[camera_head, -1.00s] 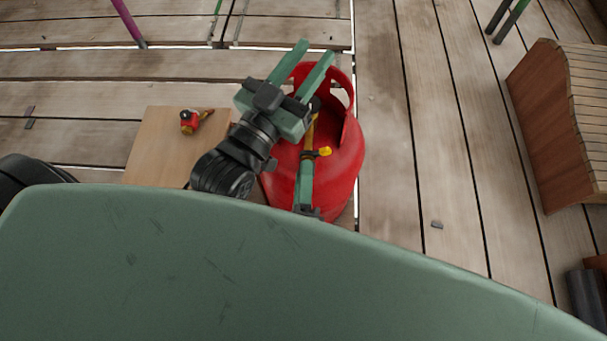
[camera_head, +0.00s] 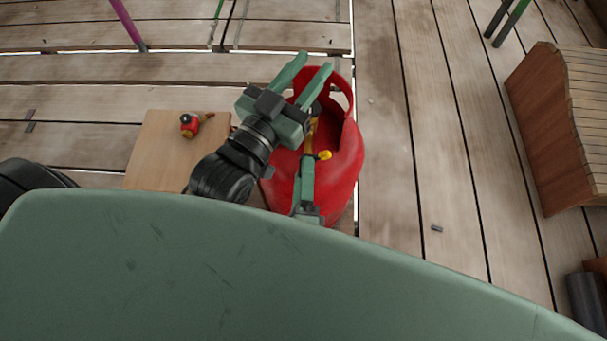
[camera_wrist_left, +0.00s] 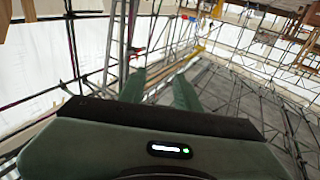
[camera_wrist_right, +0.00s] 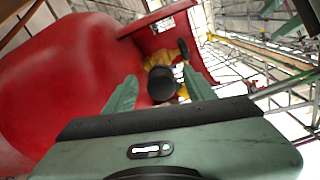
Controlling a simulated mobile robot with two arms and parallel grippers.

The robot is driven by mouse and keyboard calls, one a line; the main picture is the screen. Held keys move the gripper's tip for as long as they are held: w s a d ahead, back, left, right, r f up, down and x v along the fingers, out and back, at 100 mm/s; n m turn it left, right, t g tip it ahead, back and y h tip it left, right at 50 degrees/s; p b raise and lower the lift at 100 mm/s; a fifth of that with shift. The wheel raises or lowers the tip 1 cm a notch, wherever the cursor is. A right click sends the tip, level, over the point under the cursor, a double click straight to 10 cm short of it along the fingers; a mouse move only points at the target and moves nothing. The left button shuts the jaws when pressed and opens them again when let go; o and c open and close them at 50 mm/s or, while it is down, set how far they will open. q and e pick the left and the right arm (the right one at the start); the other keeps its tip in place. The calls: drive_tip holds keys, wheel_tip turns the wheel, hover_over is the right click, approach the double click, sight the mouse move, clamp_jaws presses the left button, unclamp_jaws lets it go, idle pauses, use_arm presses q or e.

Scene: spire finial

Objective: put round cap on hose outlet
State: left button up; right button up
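A red gas cylinder (camera_head: 345,175) stands upright with a red collar at its top. Inside the collar is a yellow fitting (camera_head: 324,155), partly hidden by my grippers. In the right wrist view a dark round cap-like piece (camera_wrist_right: 161,84) shows in front of yellow parts (camera_wrist_right: 152,55), between my right fingers with gaps on both sides. My right gripper (camera_wrist_right: 160,74) is open beside the cylinder top. Whether the dark piece is loose or fixed I cannot tell. My left gripper (camera_head: 313,65) is open and empty, above the collar. The hose outlet is not clearly distinguishable.
A small red, black and yellow fitting (camera_head: 189,124) lies on a wooden board (camera_head: 150,155) left of the cylinder. A slatted wooden bench (camera_head: 565,125) stands at right. The plank floor (camera_head: 430,150) between is clear except for a tiny dark piece (camera_head: 437,229).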

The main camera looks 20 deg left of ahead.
drive_tip(key=shift+s, duration=0.15)
use_arm(q)
wheel_tip(320, 180, down, 7)
drive_tip(key=s+a+g+y+p, duration=0.1)
drive_tip(key=g, duration=0.3)
drive_tip(key=shift+a+p, duration=0.15)
drive_tip(key=shift+p, duration=0.15)
use_arm(e)
drive_tip(key=v, duration=0.7)
drive_tip(key=shift+s, duration=0.25)
drive_tip(key=shift+d, duration=0.1)
use_arm(q)
drive_tip(key=shift+s, duration=0.1)
